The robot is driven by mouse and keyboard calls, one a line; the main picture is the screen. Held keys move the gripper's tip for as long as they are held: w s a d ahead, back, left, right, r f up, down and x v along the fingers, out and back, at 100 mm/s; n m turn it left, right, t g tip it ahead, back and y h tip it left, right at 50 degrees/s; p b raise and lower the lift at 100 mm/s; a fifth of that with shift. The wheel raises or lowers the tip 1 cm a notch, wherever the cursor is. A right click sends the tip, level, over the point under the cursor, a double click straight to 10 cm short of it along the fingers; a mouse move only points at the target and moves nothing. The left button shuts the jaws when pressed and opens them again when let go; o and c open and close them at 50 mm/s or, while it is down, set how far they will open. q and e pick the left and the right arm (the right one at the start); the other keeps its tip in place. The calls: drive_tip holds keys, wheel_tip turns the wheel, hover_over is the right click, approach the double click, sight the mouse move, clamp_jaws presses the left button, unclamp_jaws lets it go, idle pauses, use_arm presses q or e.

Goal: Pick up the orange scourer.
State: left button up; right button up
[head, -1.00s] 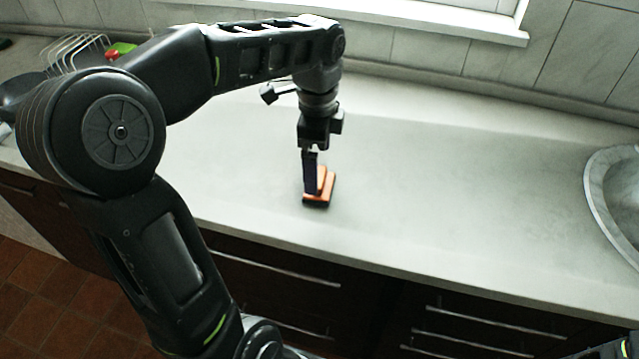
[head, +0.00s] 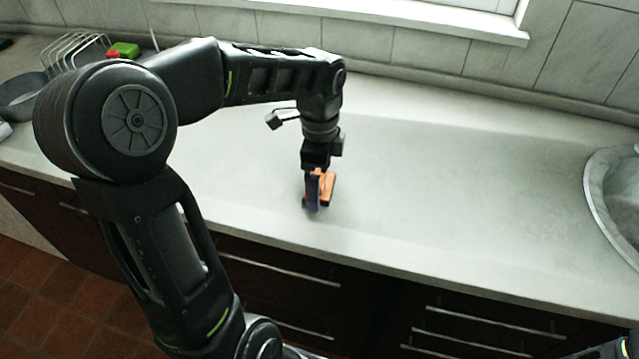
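The orange scourer (head: 329,187) is on the pale worktop near its front edge, in the middle of the head view. It is a small orange block with a dark underside. My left gripper (head: 314,193) points straight down at it, with its fingers low at the scourer. The near finger covers the scourer's left part. The far finger is hidden, so I cannot tell whether the fingers are closed on it. My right gripper is out of view; only a bit of my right arm shows at the bottom right corner.
The worktop (head: 450,190) is clear right of the scourer, up to a round metal sink (head: 597,190). A wire rack (head: 78,50), a green-and-red item (head: 123,50) and a dark pan (head: 22,95) stand at the back left. Dark drawers (head: 480,325) with bar handles lie below the front edge.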

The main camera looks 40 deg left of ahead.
use_arm(q)
drive_tip(key=shift+c, duration=0.2)
drive_tip(key=c, duration=1.3)
